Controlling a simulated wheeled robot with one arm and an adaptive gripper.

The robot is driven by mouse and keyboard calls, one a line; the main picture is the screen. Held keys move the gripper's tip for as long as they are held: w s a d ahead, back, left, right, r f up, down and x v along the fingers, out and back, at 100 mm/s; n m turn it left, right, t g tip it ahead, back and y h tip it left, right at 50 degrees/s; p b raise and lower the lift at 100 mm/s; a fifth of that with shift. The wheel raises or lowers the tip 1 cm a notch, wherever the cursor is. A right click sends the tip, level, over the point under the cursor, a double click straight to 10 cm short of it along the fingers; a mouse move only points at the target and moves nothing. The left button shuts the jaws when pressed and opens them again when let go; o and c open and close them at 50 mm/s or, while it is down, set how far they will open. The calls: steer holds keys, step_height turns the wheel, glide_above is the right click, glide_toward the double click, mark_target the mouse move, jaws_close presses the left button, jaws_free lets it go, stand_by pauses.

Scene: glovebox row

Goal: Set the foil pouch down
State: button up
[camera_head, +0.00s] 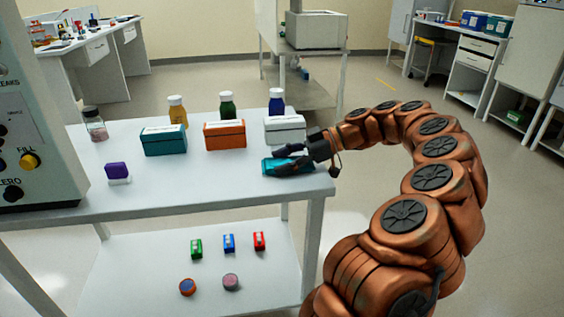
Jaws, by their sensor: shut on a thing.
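My gripper (291,160) is at the right end of the white table (215,180). It is shut on a teal foil pouch (272,166), which shows in part under the dark fingers. The pouch is very low over the tabletop, near the right edge. I cannot tell whether it touches the surface. The fingers hide part of the pouch.
A teal box (163,140), an orange box (225,135) and a white box (285,129) stand in a row, with capped bottles behind. A purple-topped item (117,173) stands at left. The table's front middle is clear. A lower shelf (140,270) holds several small items.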

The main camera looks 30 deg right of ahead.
mark_target(287, 161)
steer(key=shift+f, duration=0.1)
steer(key=o, duration=1.2)
steer(key=shift+r+p, duration=0.25)
steer(key=shift+p, duration=0.7)
steer(key=shift+d+f, duration=0.1)
steer(key=shift+d, duration=0.1)
steer(key=shift+f+v, duration=0.1)
steer(key=shift+v, duration=1.1)
steer(key=shift+f+v, duration=0.15)
steer(key=shift+v, duration=2.4)
steer(key=shift+s, duration=0.1)
